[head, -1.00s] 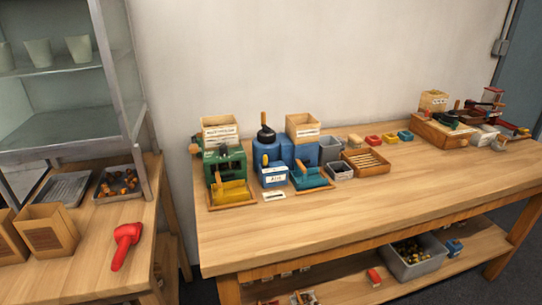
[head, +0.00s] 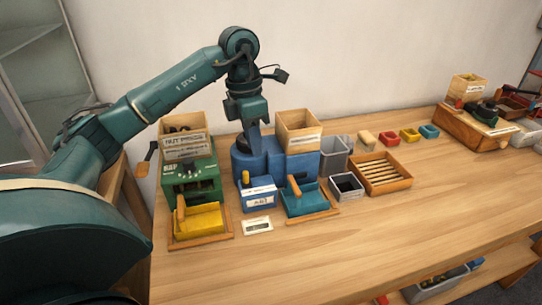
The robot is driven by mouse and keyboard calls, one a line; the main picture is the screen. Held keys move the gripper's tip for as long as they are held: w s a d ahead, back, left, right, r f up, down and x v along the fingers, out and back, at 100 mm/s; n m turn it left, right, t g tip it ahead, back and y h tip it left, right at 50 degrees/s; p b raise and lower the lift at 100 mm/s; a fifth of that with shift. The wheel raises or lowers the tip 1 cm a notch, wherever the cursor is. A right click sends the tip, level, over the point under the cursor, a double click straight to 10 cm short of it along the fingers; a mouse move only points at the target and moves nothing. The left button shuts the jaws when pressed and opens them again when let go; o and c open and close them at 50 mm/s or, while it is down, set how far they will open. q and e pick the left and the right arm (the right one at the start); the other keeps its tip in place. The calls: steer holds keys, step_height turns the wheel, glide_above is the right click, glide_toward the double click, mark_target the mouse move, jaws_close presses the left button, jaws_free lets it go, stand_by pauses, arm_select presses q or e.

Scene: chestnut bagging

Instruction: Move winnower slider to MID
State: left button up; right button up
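The blue winnower (head: 278,160) stands on the wooden table, with a wooden hopper (head: 298,132) on top. A smaller blue box with a white label (head: 258,199) is at its front left. A yellow knob (head: 245,178), which looks like the slider, stands up at the left of this box. Its exact setting is too small to read. My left gripper (head: 252,141) points down over the winnower's left part, behind and above the yellow knob and apart from it. Its fingers are dark and partly merge with the machine, so their opening is unclear. My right gripper is out of view.
A green machine (head: 191,180) with a yellow tray (head: 200,219) stands on the left, close under my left arm. A teal tray (head: 307,201), grey bins, a slatted wooden tray (head: 380,172) and small coloured boxes lie to the right. The table front (head: 350,245) is clear.

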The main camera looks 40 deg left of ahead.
mark_target(245, 172)
arm_select(q)
steer(key=a+r+y, duration=0.1)
steer(key=a+r, duration=0.1)
steer(key=a, duration=0.1)
steer(key=shift+n, duration=0.3)
steer(key=f, duration=1.2)
steer(key=shift+w+a+f, duration=0.2)
steer(key=shift+w+f, duration=0.05)
steer(key=shift+f, duration=0.15)
jaws_close()
